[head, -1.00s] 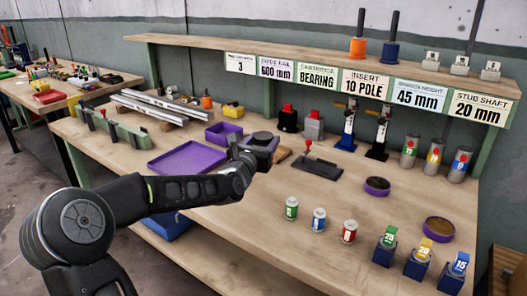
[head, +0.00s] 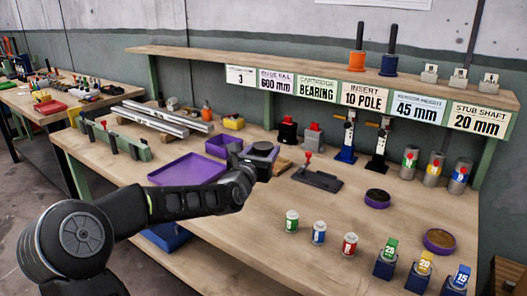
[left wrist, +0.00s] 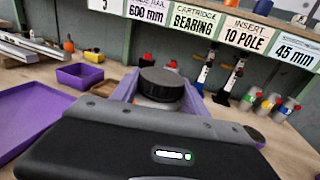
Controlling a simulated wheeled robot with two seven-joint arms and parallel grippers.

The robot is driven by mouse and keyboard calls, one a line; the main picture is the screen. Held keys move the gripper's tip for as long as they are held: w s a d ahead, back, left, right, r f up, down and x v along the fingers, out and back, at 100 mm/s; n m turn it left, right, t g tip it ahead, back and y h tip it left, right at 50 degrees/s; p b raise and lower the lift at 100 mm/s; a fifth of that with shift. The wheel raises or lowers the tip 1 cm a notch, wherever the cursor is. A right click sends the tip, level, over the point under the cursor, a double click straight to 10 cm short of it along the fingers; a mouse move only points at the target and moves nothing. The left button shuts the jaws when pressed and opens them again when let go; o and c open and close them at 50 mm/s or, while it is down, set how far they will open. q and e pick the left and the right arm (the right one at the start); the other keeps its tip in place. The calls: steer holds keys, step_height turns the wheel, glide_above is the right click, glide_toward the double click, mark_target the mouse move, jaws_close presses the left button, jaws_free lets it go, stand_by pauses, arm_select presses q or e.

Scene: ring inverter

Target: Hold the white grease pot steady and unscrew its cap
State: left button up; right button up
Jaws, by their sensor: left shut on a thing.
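The grease pot shows best in the left wrist view, where its pale body (left wrist: 160,104) stands upright under a ribbed black cap (left wrist: 160,85). The cap is seated on the pot. My left gripper (head: 259,159) is shut on the pot body, below the cap; purple-grey pieces flank the pot in the wrist view. In the head view the black cap (head: 263,148) shows above the gripper, and the pot body is mostly hidden. My right gripper is not in view.
A purple tray (head: 187,170) and a purple bin (head: 221,146) are left of the gripper. A dark fixture with a red knob (head: 318,179) is just right. Several small white jars and blue stands are at the front right. Bare bench lies in front of the gripper.

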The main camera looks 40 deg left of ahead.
arm_select(q)
jaws_close()
stand_by(0.4)
